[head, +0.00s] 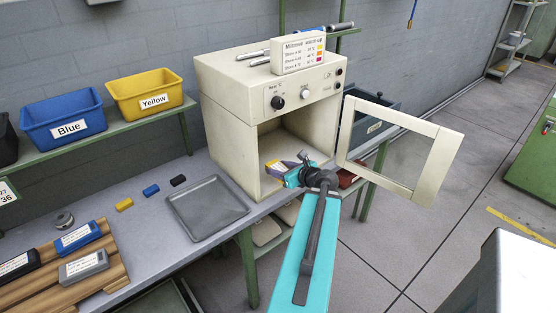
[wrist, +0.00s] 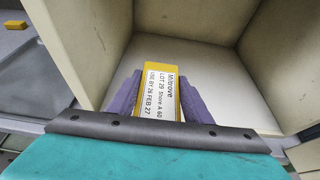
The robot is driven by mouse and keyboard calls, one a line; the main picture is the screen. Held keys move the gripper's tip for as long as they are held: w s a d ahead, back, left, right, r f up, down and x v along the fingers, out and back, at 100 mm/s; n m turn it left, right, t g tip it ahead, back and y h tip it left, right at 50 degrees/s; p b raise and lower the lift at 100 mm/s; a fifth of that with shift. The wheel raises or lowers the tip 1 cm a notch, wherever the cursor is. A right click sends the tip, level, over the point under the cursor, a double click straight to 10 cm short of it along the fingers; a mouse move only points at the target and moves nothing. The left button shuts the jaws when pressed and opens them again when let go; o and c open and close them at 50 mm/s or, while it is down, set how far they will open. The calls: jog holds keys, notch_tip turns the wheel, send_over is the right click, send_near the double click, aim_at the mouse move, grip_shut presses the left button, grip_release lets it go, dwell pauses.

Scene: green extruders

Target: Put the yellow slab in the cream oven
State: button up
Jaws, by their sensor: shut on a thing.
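The cream oven (head: 221,95) stands on the bench with its framed glass door (head: 431,175) swung open to the right. In the wrist view the oven's pale inside floor (wrist: 205,60) lies ahead. My gripper (head: 299,163) is at the oven's open front. It is shut on the yellow slab (head: 274,167), which has a white printed label. The slab shows between purple fingers in the wrist view (wrist: 159,72), its far end pointing into the oven. I cannot tell whether the slab touches the oven floor.
A grey tray (head: 207,208) lies left of the oven. Labelled slabs (head: 77,238) sit on a wooden rack at left. Blue and yellow bins (head: 145,87) stand on the shelf. The open door is close to my arm's right.

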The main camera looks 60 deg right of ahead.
jog(key=shift+w+d+f+b, duration=0.15)
jog(key=shift+w+d+b, duration=0.15)
jog(key=shift+d+b, duration=0.35)
jog(key=shift+w+d, duration=0.2)
jog(key=shift+d, duration=0.05)
jog(key=shift+w+d+f+p, duration=0.15)
jog(key=shift+w+d+p, duration=0.45)
jog(key=shift+w+d, duration=0.85)
jog(key=shift+w+d+f+p, duration=0.2)
jog(key=shift+w+d+p, duration=0.5)
jog(key=shift+d, duration=1.25)
jog(key=shift+w+d+f+p, duration=0.15)
jog(key=shift+w+d+p, duration=0.3)
jog(key=shift+w+d, duration=1.05)
jog(key=shift+s+d, duration=0.2)
jog(key=shift+f, duration=0.1)
jog(key=shift+f+p, duration=0.65)
jog(key=shift+f, duration=1)
jog(key=shift+f, duration=0.1)
jog(key=o, duration=1.3)
jog(key=shift+c, duration=0.2)
